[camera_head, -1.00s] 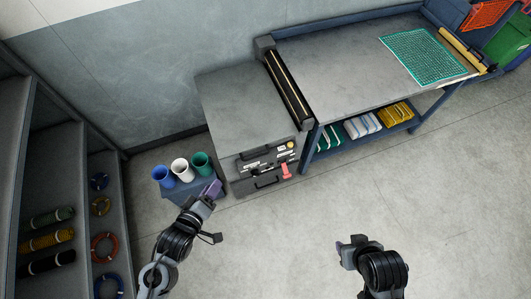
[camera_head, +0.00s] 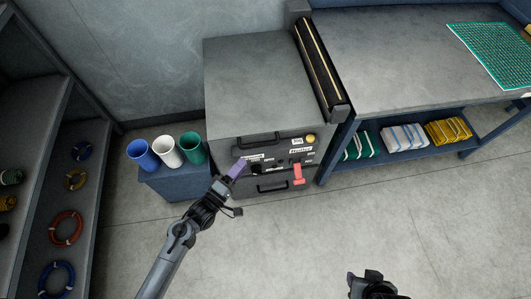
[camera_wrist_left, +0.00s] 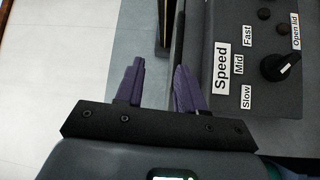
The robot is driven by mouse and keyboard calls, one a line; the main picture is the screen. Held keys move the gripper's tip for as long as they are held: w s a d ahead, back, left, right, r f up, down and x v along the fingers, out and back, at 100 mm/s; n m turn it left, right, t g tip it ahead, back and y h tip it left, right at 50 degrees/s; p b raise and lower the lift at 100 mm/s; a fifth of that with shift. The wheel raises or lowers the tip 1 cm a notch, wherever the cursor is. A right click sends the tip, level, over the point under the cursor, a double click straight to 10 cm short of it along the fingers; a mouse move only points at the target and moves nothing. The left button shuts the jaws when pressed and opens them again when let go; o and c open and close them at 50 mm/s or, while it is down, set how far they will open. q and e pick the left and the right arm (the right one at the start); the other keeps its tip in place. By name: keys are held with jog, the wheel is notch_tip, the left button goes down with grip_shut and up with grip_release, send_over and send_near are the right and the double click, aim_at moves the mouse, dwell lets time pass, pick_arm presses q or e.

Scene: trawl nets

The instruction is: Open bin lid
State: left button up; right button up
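A grey cabinet (camera_head: 262,85) with a flat top stands at the wall; I cannot tell which part is the bin lid. Its front has white labels, a yellow button (camera_head: 310,138), a red lever-like part (camera_head: 298,174) and dark handles. My left gripper (camera_head: 238,168), with purple fingers, is in front of this panel, partly covering it. In the left wrist view its fingers (camera_wrist_left: 158,66) are apart and empty. To their right is a panel with a black knob (camera_wrist_left: 281,67), a "Speed" scale and a small button (camera_wrist_left: 284,29) beside an "Open lid" label. My right gripper (camera_head: 372,283) is at the bottom edge, partly cut off.
Blue (camera_head: 143,155), white (camera_head: 167,151) and green (camera_head: 192,148) cups stand on a blue box (camera_head: 172,184) left of the cabinet. A workbench (camera_head: 400,55) with folded nets below stands right. A shelf (camera_head: 28,120) stands left. The floor in front is clear.

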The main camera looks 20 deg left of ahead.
aim_at(260, 145)
pick_arm(q)
jog(key=w+d+b, duration=0.1)
jog(key=w+b, duration=0.1)
jog(key=w, duration=0.2)
jog(key=w+d+f+b, duration=0.1)
jog(key=w+b, duration=0.1)
jog(key=w, duration=0.1)
jog(key=w+f+b, duration=0.1)
jog(key=w+b, duration=0.1)
jog(key=w, duration=0.2)
jog(key=shift+w+d+f, duration=0.1)
jog(key=shift+w+d, duration=0.25)
jog(key=shift+d, duration=0.05)
pick_arm(e)
notch_tip(260, 145, down, 8)
jog(key=shift+s+f, duration=0.15)
pick_arm(q)
grip_shut()
